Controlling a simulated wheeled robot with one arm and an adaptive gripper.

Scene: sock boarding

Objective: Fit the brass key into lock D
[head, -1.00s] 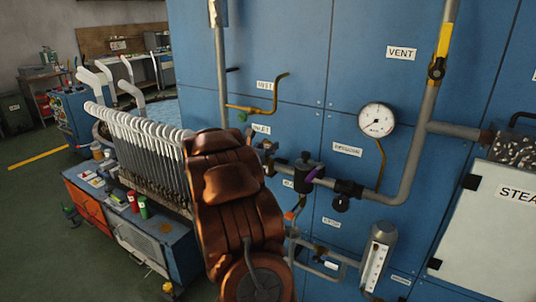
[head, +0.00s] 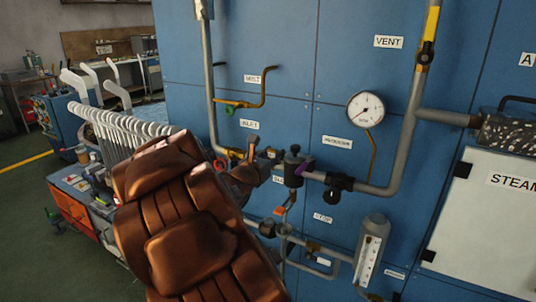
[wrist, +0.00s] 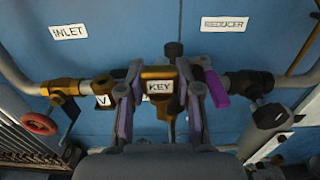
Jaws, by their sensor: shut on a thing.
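My gripper (wrist: 161,100) is shut on a brass key (wrist: 167,106) with a white tag reading KEY, between its two fingers in the wrist view. The key is in front of the grey pipe line, and the fingers overlap the valve parts behind it. I cannot tell whether the key touches anything there. In the head view my gripper (head: 262,160) is at the pipe, left of a dark valve body (head: 293,168), with the key not clearly seen. No label reading D is legible, so I cannot pick out lock D.
A blue panel (head: 290,60) carries pipes, a pressure gauge (head: 366,109) and a flow tube (head: 371,255). In the wrist view a red handwheel (wrist: 38,123) is at left and a purple lever (wrist: 216,84) is close right of my gripper. A rack of white-topped rods (head: 120,130) stands left.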

